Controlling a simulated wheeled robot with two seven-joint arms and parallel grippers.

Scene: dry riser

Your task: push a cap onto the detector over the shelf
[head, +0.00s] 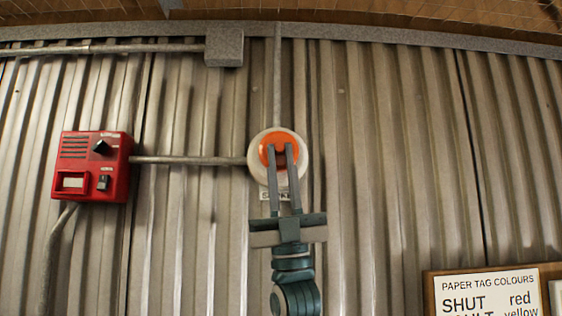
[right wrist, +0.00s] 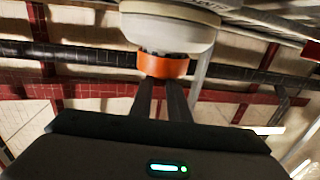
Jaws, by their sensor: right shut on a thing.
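The detector is a round white body (head: 304,160) on the corrugated wall; in the right wrist view it (right wrist: 168,32) fills the top middle. My right gripper (head: 280,149) reaches up from below and is shut on an orange cap (head: 280,138). In the right wrist view the two dark fingers (right wrist: 162,84) hold the cap (right wrist: 163,66) from beneath. The cap is lined up under the detector's middle, with a dark part of the detector showing at its upper rim. I cannot tell how firmly it is seated. My left gripper is out of view.
A red box (head: 92,165) with knobs is on the wall to the left, joined to the detector by a conduit (head: 190,160). A grey junction box (head: 224,47) is above. A paper-tag sign (head: 490,290) is at the lower right. Bare wall lies right of the detector.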

